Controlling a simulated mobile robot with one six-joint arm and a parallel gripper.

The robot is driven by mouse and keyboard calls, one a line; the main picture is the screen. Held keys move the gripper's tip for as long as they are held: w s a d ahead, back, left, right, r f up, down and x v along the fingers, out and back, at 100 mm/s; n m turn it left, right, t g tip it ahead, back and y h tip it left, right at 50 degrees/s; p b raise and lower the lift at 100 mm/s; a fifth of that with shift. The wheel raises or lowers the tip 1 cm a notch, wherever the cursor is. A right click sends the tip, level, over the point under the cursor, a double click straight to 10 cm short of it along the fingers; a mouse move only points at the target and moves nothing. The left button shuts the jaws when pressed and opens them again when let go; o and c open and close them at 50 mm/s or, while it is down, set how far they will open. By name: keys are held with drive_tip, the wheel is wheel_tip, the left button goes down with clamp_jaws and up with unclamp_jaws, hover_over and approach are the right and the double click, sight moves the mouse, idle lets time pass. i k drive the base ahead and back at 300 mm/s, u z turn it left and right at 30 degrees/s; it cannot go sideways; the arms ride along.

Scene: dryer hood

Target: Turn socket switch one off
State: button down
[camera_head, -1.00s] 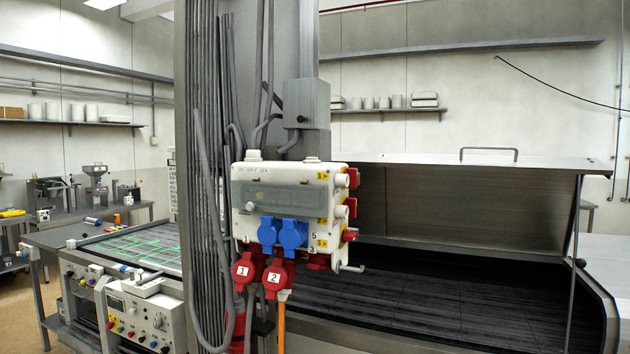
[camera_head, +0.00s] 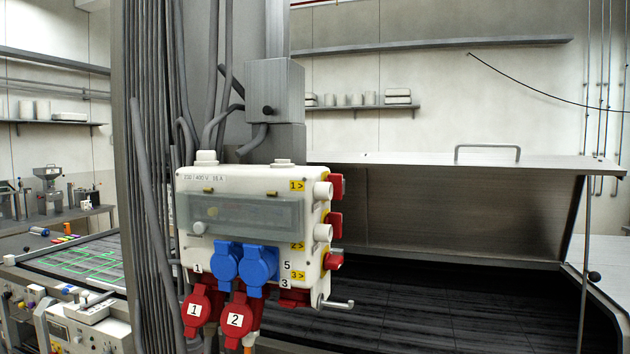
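A white socket box (camera_head: 230,177) is fixed to a grey column left of centre. Its right side carries three red switches, each beside a yellow label. Switch one (camera_head: 337,187) is the top one, by label "1>" and a white round boss. Switch two (camera_head: 335,225) is in the middle, and switch three (camera_head: 334,261) is the lowest. Two blue sockets (camera_head: 243,264) and red sockets marked 1 (camera_head: 194,310) and 2 (camera_head: 236,320) are along the bottom. I cannot tell the switch positions for certain. My gripper is not in view.
A dryer hood (camera_head: 440,210) with a top handle (camera_head: 488,150) stands open behind and right of the box. A thin metal crank (camera_head: 338,304) sticks out at the box's lower right. Grey cables (camera_head: 150,220) hang on the left. A work table (camera_head: 80,265) is at left.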

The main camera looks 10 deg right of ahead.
sight(337, 180)
drive_tip(key=i, duration=0.4)
drive_tip(key=u, duration=1.55)
drive_tip(key=k, duration=1.85)
drive_tip(key=z, duration=0.6)
drive_tip(key=i, duration=1)
drive_tip(key=z, duration=0.05)
